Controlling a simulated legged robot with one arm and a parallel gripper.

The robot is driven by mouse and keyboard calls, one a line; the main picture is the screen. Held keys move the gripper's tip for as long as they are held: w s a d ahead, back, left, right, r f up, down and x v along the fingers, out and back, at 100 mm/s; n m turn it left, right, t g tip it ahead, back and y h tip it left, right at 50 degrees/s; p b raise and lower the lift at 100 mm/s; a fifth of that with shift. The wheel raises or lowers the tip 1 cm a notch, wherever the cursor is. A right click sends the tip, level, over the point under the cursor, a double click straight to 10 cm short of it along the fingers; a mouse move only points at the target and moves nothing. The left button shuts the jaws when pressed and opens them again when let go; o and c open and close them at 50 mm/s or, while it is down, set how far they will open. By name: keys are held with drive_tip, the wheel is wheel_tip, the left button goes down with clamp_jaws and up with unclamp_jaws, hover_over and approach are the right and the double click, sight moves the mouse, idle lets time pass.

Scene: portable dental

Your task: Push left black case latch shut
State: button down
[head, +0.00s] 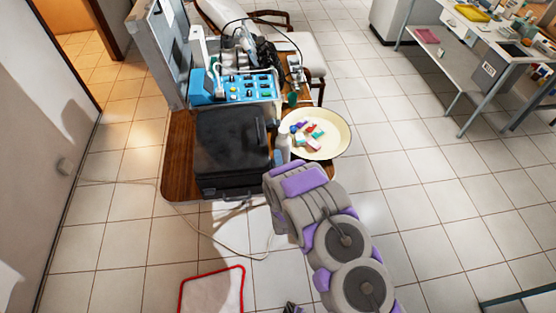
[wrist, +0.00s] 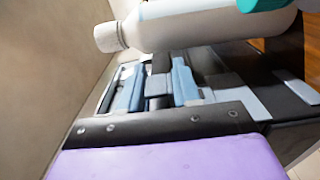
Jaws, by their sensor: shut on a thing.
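The black case (head: 230,140) lies closed on the wooden table top in the head view. A small handle-like part (head: 236,203) sticks out at its front edge. The left latch is too small to make out there, so its state does not show. My arm covers the area at the case's right front corner, where my gripper is mostly hidden. In the wrist view the two blue-grey fingers of my gripper (wrist: 157,85) are close together, with a dark piece between them. I cannot tell which part this piece belongs to.
A white bottle (wrist: 190,30) crosses the top of the wrist view, close to the fingers. A cream tray (head: 335,148) with small coloured items stands right of the case. A blue control unit (head: 236,89) is behind it.

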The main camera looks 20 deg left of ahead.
drive_tip(key=shift+w+a+r, duration=0.1)
drive_tip(key=shift+a+r, duration=0.15)
drive_tip(key=shift+r, duration=0.25)
drive_tip(key=c, duration=1.2)
unclamp_jaws()
drive_tip(key=shift+o, duration=1.2)
drive_tip(key=shift+f, duration=0.1)
drive_tip(key=shift+f, duration=0.2)
drive_tip(key=p+v, duration=0.1)
drive_tip(key=v, duration=1.6)
drive_tip(key=shift+s, duration=0.2)
drive_tip(key=shift+d+f, duration=0.1)
drive_tip(key=shift+d, duration=0.05)
drive_tip(key=shift+w, duration=0.1)
